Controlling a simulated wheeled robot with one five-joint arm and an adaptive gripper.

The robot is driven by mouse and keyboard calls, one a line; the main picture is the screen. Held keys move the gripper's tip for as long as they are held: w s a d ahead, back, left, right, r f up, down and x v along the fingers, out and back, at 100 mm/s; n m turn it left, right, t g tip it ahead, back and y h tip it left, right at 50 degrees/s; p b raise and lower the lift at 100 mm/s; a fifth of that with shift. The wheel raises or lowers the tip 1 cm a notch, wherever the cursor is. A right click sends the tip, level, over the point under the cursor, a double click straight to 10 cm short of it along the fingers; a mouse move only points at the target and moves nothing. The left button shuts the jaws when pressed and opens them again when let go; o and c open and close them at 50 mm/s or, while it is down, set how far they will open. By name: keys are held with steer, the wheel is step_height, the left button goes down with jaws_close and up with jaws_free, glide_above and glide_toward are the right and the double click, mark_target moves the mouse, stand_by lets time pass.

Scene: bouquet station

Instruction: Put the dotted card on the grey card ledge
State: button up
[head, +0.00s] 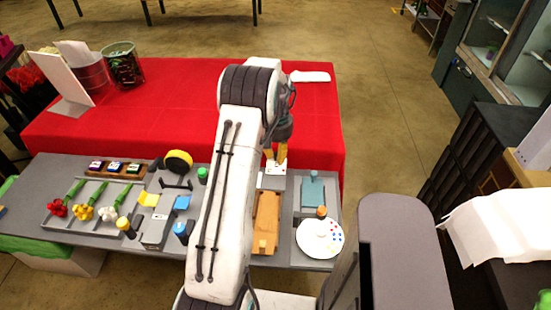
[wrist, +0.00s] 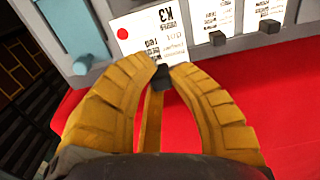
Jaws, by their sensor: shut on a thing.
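The dotted card (wrist: 140,30) is white with a red dot and black print, which reads upside down in the wrist view. It also shows in the head view (head: 274,169), just below my gripper (head: 276,153). My gripper's yellow-brown fingers (wrist: 163,72) are closed around a small dark tab at the card's near edge. Beside the card, further white printed cards (wrist: 200,18) with dark tabs stand in a row along a grey strip (wrist: 190,49), which seems to be the card ledge. I cannot tell whether the dotted card touches it.
A teal object (head: 312,190) and a white paint palette (head: 320,239) are right of my arm. A brown tray (head: 266,215) is close by it. A tray of flowers (head: 82,213) lies at left. The red-covered table (head: 170,100) behind has much clear room.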

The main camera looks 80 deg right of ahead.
mark_target(276, 169)
steer(key=shift+w+d+f+b, duration=0.1)
steer(key=shift+d+f+b, duration=0.05)
steer(key=shift+f+b, duration=1)
steer(key=shift+w+d+f+b, duration=0.1)
steer(key=shift+d+f+b, duration=0.1)
steer(key=shift+f+b, duration=1)
steer(key=shift+w+d+f+b, duration=0.15)
steer(key=shift+f+b, duration=0.5)
steer(key=shift+f, duration=0.95)
steer(key=shift+f, duration=0.25)
steer(key=o, duration=1.4)
steer(key=shift+c, duration=0.2)
steer(key=shift+r, duration=0.15)
